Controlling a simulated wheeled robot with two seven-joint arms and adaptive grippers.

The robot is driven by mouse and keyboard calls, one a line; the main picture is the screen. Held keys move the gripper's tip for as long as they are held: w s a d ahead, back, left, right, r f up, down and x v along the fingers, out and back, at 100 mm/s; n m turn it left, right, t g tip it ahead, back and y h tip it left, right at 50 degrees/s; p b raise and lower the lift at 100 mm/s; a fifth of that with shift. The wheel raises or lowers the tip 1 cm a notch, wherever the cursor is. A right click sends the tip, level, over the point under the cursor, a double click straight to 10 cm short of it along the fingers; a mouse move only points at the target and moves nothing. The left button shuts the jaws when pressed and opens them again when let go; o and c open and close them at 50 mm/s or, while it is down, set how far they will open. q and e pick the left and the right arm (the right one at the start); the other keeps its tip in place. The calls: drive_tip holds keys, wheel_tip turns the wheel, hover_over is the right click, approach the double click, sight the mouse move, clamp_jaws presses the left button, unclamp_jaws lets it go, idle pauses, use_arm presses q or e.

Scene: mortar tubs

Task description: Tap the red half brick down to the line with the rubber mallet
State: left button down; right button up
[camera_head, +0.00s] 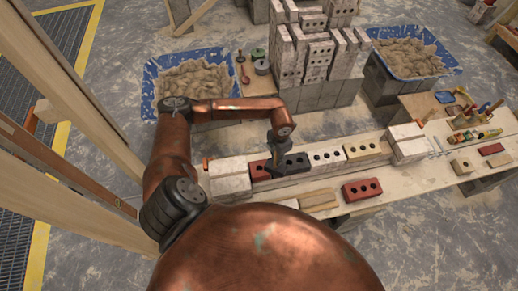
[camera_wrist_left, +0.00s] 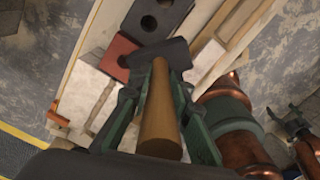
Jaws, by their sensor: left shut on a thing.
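My left gripper (camera_head: 280,143) is shut on the wooden handle (camera_wrist_left: 160,115) of the rubber mallet. The mallet's dark head (camera_wrist_left: 157,55) lies beyond the fingertips in the wrist view. The red half brick (camera_head: 260,171) sits in the row on the bench, at the left beside a pale block. In the wrist view the red half brick (camera_wrist_left: 118,57) shows just left of the mallet head, which partly covers it. I cannot tell whether head and brick touch. What looks like my right gripper (camera_wrist_left: 291,119) is at the right of the wrist view, its jaws unclear.
A dark brick (camera_head: 296,163), a white brick and a yellowish brick continue the row to the right. A loose red brick (camera_head: 362,189) lies nearer on the bench (camera_head: 425,178). Blue mortar tubs (camera_head: 151,91) and stacked bricks (camera_head: 318,50) stand behind. Tools lie at the right end.

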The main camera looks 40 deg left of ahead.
use_arm(q)
drive_tip(key=s+a+n+p, duration=0.2)
drive_tip(key=a+n, duration=0.5)
drive_tip(key=a, duration=0.1)
drive_tip(key=shift+f+p, duration=0.4)
use_arm(e)
wheel_tip(320, 180, up, 4)
drive_tip(key=shift+w+f, duration=0.1)
drive_tip(key=shift+f, duration=0.05)
use_arm(q)
drive_tip(key=shift+s, duration=0.1)
use_arm(e)
drive_tip(key=shift+a, duration=0.15)
